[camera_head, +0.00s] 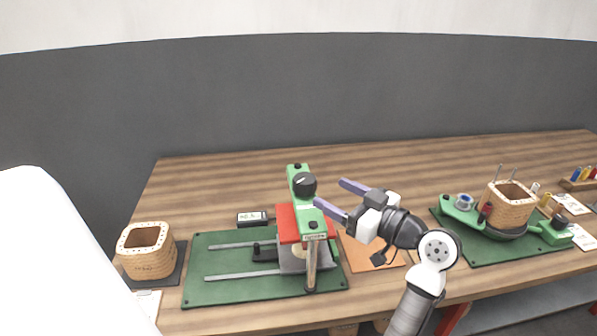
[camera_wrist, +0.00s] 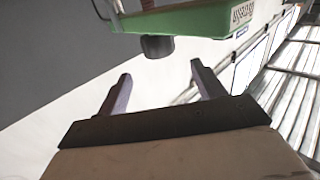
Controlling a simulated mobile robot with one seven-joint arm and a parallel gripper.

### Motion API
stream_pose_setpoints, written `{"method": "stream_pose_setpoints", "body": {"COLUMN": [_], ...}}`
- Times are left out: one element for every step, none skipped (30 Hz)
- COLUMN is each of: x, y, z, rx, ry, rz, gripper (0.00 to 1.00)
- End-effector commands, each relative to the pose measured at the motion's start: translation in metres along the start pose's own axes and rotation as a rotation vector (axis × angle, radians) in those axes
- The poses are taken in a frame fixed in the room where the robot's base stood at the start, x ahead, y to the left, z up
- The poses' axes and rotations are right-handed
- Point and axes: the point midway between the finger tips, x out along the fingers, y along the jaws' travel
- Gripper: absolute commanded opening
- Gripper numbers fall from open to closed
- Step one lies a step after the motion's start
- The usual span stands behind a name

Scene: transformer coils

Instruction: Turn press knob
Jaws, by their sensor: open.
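The press (camera_head: 311,229) has a green top arm and a red block, and stands on a green baseplate (camera_head: 220,290). In the wrist view my two fingers (camera_wrist: 160,88) are spread below the green arm (camera_wrist: 190,22). A dark round part (camera_wrist: 157,46) hangs under that arm, beyond the fingertips; I cannot tell if it is the knob. No contact is visible.
A coil (camera_head: 146,252) stands at the left on a dark mat. An orange mat (camera_head: 372,254) lies under my gripper. At the right, another coil (camera_head: 508,206) stands on a green winding fixture (camera_head: 490,250). The back of the table is clear.

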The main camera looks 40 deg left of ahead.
Motion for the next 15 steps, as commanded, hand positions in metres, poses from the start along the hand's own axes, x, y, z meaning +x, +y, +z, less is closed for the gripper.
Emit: {"method": "stream_pose_setpoints", "body": {"x": [0.012,0.019,0.028,0.035,0.041,0.05,0.056,0.062,0.07,0.075,0.08,0.086,0.09,0.094,0.098], "y": [-0.001,-0.001,-0.001,-0.002,-0.001,-0.001,-0.001,-0.001,-0.001,-0.001,-0.001,-0.001,-0.001,0.0,0.0], "z": [-0.004,-0.004,-0.004,-0.004,-0.005,-0.004,-0.004,-0.004,-0.004,-0.004,-0.004,-0.003,-0.003,-0.003,-0.003], "rx": [0.003,0.002,0.003,0.004,0.003,0.003,0.003,0.003,0.003,0.003,0.002,0.002,0.003,0.003,0.001], "ry": [0.0,-0.001,-0.001,-0.002,-0.001,-0.001,-0.002,-0.002,-0.001,-0.002,-0.002,-0.002,-0.001,-0.002,-0.002], "rz": [-0.006,-0.006,-0.006,-0.006,-0.004,-0.006,-0.004,-0.004,-0.004,-0.003,-0.003,-0.002,-0.002,-0.002,-0.001], "gripper": [0.68,0.68,0.68,0.68,0.68,0.68,0.68,0.68,0.68,0.68,0.68,0.68,0.68,0.68,0.68]}}
